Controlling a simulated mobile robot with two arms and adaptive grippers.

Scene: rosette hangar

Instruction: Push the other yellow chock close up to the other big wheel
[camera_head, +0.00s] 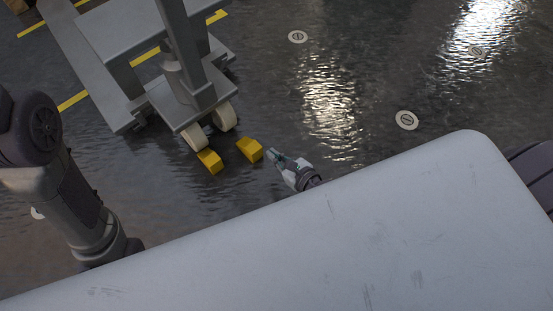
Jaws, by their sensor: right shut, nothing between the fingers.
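Two yellow chocks lie on the dark floor by the wheels of a grey wheeled stand (185,97). The left chock (210,162) is close up to the left big wheel (194,137); I cannot tell whether they touch. The right chock (249,150) is apart from the right big wheel (224,117), with a strip of floor between them. My right gripper (275,156) is shut and empty, low by the floor, just right of the right chock. I cannot tell whether its fingertips touch the chock. My left arm shows at the left edge; its gripper is out of view.
A large pale surface (400,240) fills the bottom and hides the floor under it. Round floor plates (406,120) and yellow floor lines (73,101) show.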

